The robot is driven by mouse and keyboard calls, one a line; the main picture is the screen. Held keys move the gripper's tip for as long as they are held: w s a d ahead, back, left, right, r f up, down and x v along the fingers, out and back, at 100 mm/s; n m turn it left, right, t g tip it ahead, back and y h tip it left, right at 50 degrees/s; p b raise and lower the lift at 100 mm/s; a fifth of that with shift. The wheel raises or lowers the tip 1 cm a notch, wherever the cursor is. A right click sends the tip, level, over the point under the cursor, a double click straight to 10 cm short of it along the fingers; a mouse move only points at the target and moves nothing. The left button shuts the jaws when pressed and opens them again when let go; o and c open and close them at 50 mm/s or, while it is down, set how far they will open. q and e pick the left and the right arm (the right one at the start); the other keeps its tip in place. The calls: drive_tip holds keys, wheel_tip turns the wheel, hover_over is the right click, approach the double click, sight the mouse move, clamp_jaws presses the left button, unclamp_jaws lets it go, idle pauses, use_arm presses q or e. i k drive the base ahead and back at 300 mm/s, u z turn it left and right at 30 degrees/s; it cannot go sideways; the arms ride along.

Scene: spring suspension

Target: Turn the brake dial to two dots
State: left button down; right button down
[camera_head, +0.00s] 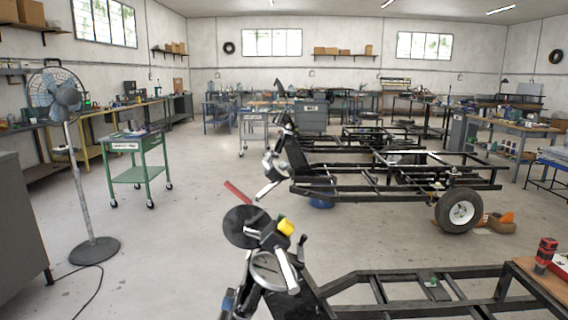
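No brake dial with dots can be made out. In the head view, the nearest black chassis frame (410,282) runs in from the lower right. At its front stands an assembly of silver and black parts, with a black disc (243,230), a yellow part (286,227) and a round silver plate (266,267). Any markings on these parts are too small to tell. Neither of my grippers is in view.
A second chassis (345,182) with a wheel (460,211) stands behind. A green cart (139,172) and a standing fan (93,250) with a floor cable are at left. A wooden tabletop (538,275) bears a red-and-black tool (545,255) at right. Floor at centre left is clear.

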sight(284, 164)
drive_tip(key=k, duration=0.35)
drive_tip(key=u, duration=0.9)
drive_tip(key=i, duration=0.85)
drive_tip(key=z, duration=0.4)
